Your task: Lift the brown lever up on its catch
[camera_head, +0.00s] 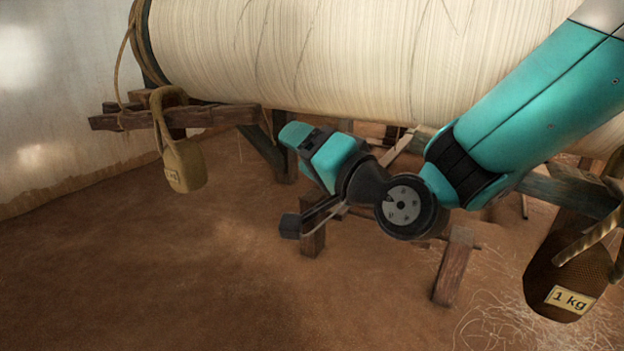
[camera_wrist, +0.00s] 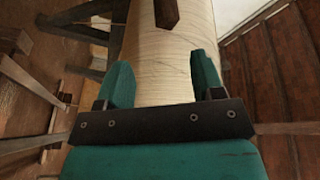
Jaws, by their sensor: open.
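A brown wooden lever (camera_head: 185,117) runs level below the left end of the big cream roll. A rope loop holds a tan weight (camera_head: 184,165) on it. In the wrist view a brown wooden end (camera_wrist: 167,14) shows ahead of the jaws at the top edge; I cannot tell for sure that it is the lever. My gripper (camera_head: 300,136) is right of the lever's right end and apart from it. In the wrist view its two teal fingers (camera_wrist: 163,78) are spread, with nothing between them. I cannot make out the catch.
The cream roll (camera_head: 330,45) fills the top of the head view, close above my gripper. A dark 1 kg weight (camera_head: 567,275) hangs at the right. Short wooden posts (camera_head: 453,265) stand on the earth floor. The floor at lower left is clear.

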